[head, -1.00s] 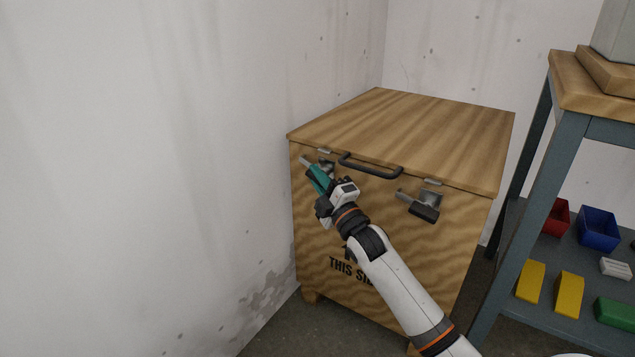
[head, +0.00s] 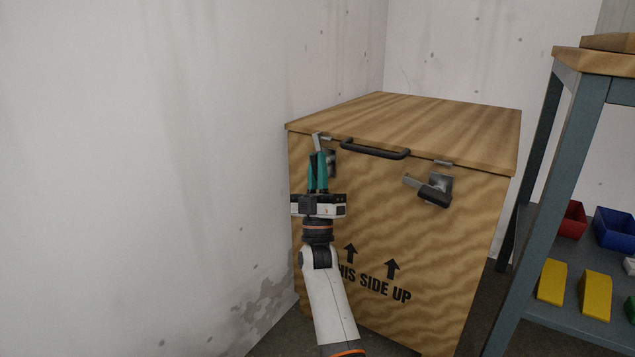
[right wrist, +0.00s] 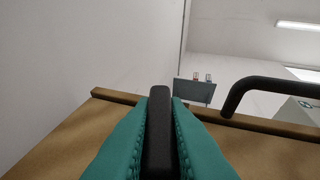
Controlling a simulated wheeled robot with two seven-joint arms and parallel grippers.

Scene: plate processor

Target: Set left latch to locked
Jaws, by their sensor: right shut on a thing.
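The left latch (head: 317,141) is on the upper left of the wooden box's front (head: 400,240). Its silver arm stands almost upright and reaches the lid edge near a small metal catch (head: 326,138). Its grey mount (head: 332,163) shows just right of my fingers. My right gripper (head: 318,160) has teal fingers, points up, and is shut on the latch's black handle. In the right wrist view the black handle (right wrist: 159,130) stands between the two teal fingers. The fingers hide most of the handle in the head view. My left gripper is out of view.
A black lid handle (head: 375,150) sits right of the latch. The right latch (head: 432,190) has its silver arm pointing left. A wall (head: 150,150) is close on the left. A shelf (head: 565,140) with bins stands on the right.

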